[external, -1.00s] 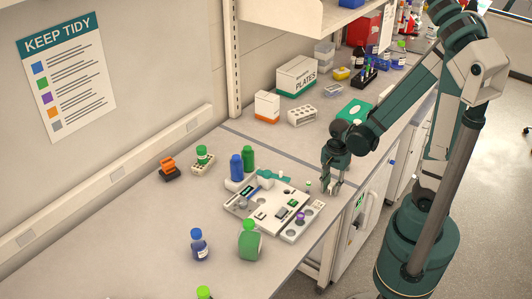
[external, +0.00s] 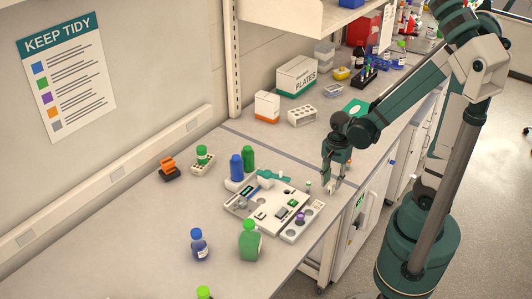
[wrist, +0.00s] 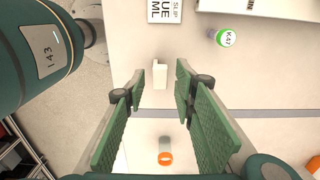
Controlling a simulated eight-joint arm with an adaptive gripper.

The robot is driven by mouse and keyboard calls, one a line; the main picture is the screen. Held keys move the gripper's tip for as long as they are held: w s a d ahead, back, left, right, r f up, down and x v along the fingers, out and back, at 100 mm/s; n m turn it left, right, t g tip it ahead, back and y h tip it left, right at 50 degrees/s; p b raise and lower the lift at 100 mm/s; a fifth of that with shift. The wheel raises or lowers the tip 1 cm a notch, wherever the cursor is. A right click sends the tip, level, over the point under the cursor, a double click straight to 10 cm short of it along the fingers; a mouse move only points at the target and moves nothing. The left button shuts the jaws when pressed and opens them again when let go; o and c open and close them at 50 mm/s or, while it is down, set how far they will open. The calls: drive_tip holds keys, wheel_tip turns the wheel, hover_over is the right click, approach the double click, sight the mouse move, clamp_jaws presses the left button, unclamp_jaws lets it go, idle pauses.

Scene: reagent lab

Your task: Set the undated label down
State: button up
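My gripper (external: 334,187) is over the front edge of the bench, right of the white tray, in the external view. In the wrist view its two green fingers (wrist: 159,72) stand apart. A small white piece (wrist: 160,75) shows between the fingertips, with a gap on either side. It may be the undated label, but no writing on it is readable. I cannot tell its height above the bench. A white slip with black print (wrist: 165,10) lies beyond it, partly cut off by the picture edge.
A green-capped vial (wrist: 223,38) marked K47 is near the fingertips. An orange-ringed vial (wrist: 165,157) shows between the fingers. The white tray (external: 247,213) holds several small items. A blue bottle (external: 199,245) and a green bottle (external: 250,243) stand in front. Bench left of them is clear.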

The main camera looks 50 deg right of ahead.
wheel_tip(320, 180, up, 9)
drive_tip(key=p, duration=0.1)
idle(0.7)
drive_tip(key=shift+r, duration=0.1)
idle(0.5)
wheel_tip(320, 180, up, 13)
drive_tip(key=n+t, duration=0.6)
drive_tip(key=n, duration=1)
hover_over(332, 184)
drive_tip(key=a, duration=0.1)
drive_tip(key=shift+w+a+r+n+t, duration=0.15)
drive_tip(key=shift+w+r+n+t, duration=0.2)
drive_tip(key=shift+r+n+t, duration=0.5)
drive_tip(key=shift+f+g, duration=0.25)
drive_tip(key=shift+f, duration=0.05)
wheel_tip(332, 184, down, 5)
drive_tip(key=b, duration=0.5)
drive_tip(key=shift+f, duration=0.1)
